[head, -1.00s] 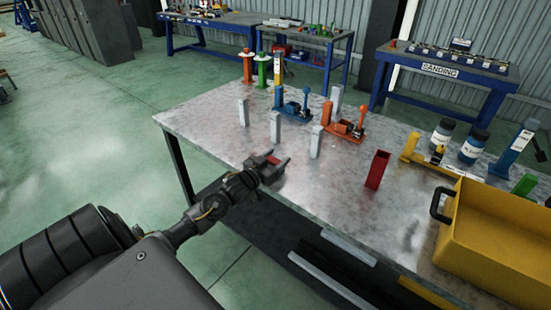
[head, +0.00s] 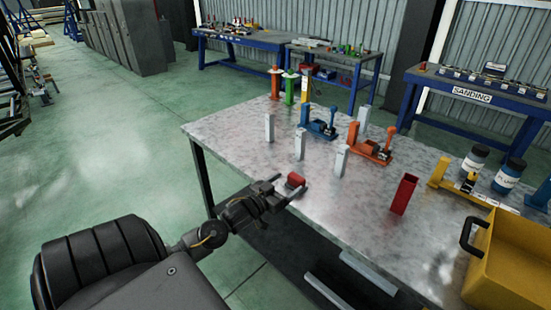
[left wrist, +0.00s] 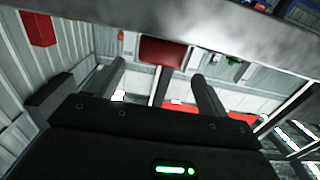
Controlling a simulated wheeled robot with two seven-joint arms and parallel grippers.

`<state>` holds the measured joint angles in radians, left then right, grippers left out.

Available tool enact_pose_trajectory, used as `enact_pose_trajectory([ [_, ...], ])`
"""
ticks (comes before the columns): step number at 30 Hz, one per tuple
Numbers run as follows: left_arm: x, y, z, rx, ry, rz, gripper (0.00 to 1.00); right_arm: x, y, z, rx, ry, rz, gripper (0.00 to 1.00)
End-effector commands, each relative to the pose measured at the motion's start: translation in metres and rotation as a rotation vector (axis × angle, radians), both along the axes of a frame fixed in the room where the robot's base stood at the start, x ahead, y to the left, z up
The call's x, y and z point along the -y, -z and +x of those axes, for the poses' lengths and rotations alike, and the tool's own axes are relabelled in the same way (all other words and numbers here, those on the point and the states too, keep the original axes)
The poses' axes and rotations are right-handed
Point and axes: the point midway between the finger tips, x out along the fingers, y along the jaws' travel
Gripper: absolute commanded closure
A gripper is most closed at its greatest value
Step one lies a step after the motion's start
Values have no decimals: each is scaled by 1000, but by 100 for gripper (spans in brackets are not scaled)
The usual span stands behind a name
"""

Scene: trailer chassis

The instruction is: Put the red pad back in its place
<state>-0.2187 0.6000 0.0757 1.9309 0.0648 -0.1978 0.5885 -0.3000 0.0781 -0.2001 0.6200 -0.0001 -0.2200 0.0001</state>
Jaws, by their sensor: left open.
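The red pad (head: 296,181) is a small red block at the near left edge of the grey metal table (head: 240,140). In the left wrist view the pad (left wrist: 162,51) shows beyond and between my fingertips. My left gripper (head: 289,187) is open at the table edge, its fingers on either side of the pad's near end. I cannot tell whether either finger touches it. An upright, hollow red holder (head: 403,194) stands on the table to the right of the pad. My right gripper is not in view.
Several grey posts (head: 300,144) stand behind the pad. A yellow bin (head: 510,265) is at the right front. The tabletop between pad and red holder is clear.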

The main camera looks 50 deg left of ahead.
Motion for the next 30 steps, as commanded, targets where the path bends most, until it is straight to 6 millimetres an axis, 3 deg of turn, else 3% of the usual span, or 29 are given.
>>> enact_pose_trajectory([
  [3,1,2,-24,-2,1,0,22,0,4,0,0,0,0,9],
  [9,1,1,-46,-1,-1,-1,22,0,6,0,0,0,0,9],
  [23,1,0,-52,-1,-1,-2,22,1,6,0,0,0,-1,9],
  [26,8,17,-52,-25,-4,-6,22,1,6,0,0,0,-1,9],
  [29,29,58,-54,-87,-4,-6,22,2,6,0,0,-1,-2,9],
  [30,43,82,-56,-125,0,-4,22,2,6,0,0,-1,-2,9],
])
